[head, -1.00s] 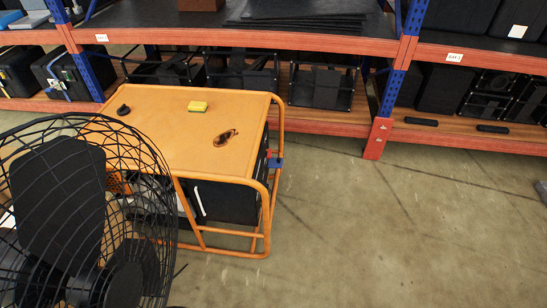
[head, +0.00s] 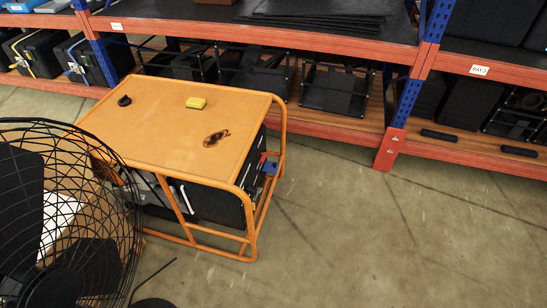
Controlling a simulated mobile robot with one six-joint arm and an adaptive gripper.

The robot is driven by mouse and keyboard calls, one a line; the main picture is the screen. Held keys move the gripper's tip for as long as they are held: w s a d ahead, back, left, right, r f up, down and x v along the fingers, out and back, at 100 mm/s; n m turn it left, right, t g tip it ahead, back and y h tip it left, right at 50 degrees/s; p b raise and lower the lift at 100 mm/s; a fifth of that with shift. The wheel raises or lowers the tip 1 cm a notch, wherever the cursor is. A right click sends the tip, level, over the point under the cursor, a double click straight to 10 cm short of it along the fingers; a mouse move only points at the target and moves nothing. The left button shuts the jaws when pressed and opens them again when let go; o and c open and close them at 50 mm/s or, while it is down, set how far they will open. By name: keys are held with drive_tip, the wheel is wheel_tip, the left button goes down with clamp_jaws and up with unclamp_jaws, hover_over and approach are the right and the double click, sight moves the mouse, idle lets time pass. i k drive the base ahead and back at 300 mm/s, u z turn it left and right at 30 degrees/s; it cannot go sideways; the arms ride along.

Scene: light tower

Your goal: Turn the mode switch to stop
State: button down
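I cannot make out a mode switch in the head view. An orange-framed generator-like unit (head: 165,135) stands on the floor at centre left, with dark lower sides. Its right end faces away to the right and is seen only at a steep angle. A small blue part (head: 270,168) and a bit of red show on that end; I cannot tell what they are. My gripper is not in view.
A black wire-cage fan (head: 128,215) fills the lower left, in front of the unit. A yellow block (head: 196,103), a black ring-like item (head: 124,100) and brown glasses (head: 216,138) lie on top. Shelving (head: 340,130) runs behind. Floor at right (head: 400,240) is clear.

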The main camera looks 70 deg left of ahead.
sight(262, 159)
drive_tip(key=i, duration=0.5)
drive_tip(key=u, duration=4.9)
drive_tip(key=i, duration=0.1)
drive_tip(key=z, duration=2.2)
drive_tip(key=i, duration=0.95)
